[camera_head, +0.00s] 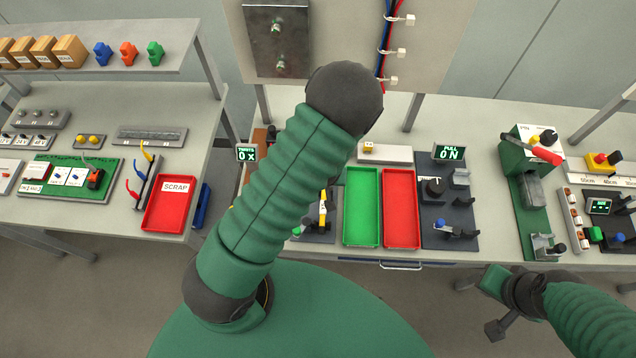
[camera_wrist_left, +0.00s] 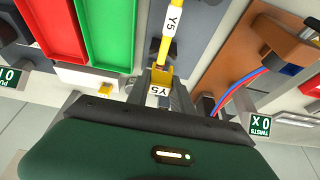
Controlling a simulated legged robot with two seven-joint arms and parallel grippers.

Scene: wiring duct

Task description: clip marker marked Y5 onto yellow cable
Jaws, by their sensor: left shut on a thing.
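The yellow cable (camera_wrist_left: 168,48) runs up from my left gripper in the left wrist view and carries a white Y5 label (camera_wrist_left: 173,20). My left gripper (camera_wrist_left: 160,86) is shut on a yellow marker (camera_wrist_left: 162,73) with a white face reading Y5. The marker lies in line with the cable's near end; I cannot tell whether it is around the cable or just against it. In the head view a bit of the yellow cable (camera_head: 323,212) shows beside my left arm, which hides most of that gripper. My right gripper (camera_head: 497,300) is at lower right, away from the bench; its jaw opening is unclear.
A green tray (camera_head: 362,205) and a red tray (camera_head: 401,208) lie right of the cable. A white block (camera_head: 398,153) behind them holds a small yellow piece (camera_head: 367,147). A sign reading PULL 0N (camera_head: 449,153) and a TWISTS 0X sign (camera_head: 246,153) stand on the bench.

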